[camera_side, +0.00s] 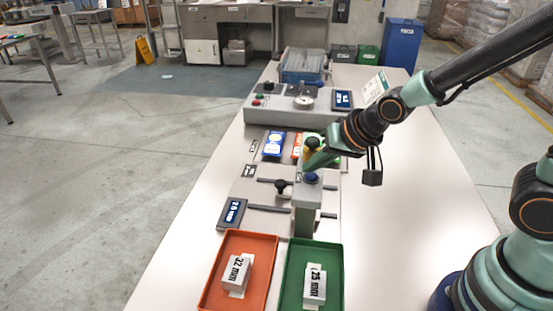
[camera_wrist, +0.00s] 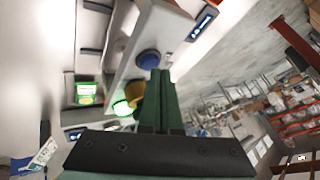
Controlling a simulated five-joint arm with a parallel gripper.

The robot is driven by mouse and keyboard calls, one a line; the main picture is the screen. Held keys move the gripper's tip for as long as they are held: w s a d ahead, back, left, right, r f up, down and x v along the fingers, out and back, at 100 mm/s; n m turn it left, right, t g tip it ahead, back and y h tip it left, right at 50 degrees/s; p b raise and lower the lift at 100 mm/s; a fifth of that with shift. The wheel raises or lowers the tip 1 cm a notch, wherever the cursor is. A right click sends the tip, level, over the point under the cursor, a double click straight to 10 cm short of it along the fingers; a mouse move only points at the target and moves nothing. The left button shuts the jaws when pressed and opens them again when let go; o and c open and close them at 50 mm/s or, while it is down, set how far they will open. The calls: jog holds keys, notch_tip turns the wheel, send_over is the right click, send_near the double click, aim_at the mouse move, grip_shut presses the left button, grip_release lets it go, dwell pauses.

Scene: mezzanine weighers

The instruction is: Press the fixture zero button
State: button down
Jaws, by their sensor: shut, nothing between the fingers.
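The fixture (camera_side: 306,195) is a grey block on the bench with a round blue button on its top (camera_side: 312,178). The blue button also shows in the wrist view (camera_wrist: 148,58), just beyond my fingertips. My gripper (camera_side: 307,167) is shut and empty, its green fingers slanting down to the left, tips close above the blue button in the side view. The shut fingers also show in the wrist view (camera_wrist: 160,76), partly overlapping the button's lower edge. I cannot tell whether the tips touch it. A lit display (camera_side: 232,213) lies at the fixture's left.
An orange tray (camera_side: 212,292) and a green tray (camera_side: 336,280) hold labelled white blocks in front. A black knob (camera_side: 282,185) stands left of the button. A yellow part with a black top (camera_side: 312,150) stands behind. A grey console (camera_side: 285,116) lies farther back. The bench's right side is clear.

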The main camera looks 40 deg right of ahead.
aim_at(314, 177)
jog(key=shift+f, duration=0.45)
dwell(0.6)
jog(key=shift+r, duration=0.9)
jog(key=shift+r, duration=2.5)
jog(key=shift+d, duration=0.1)
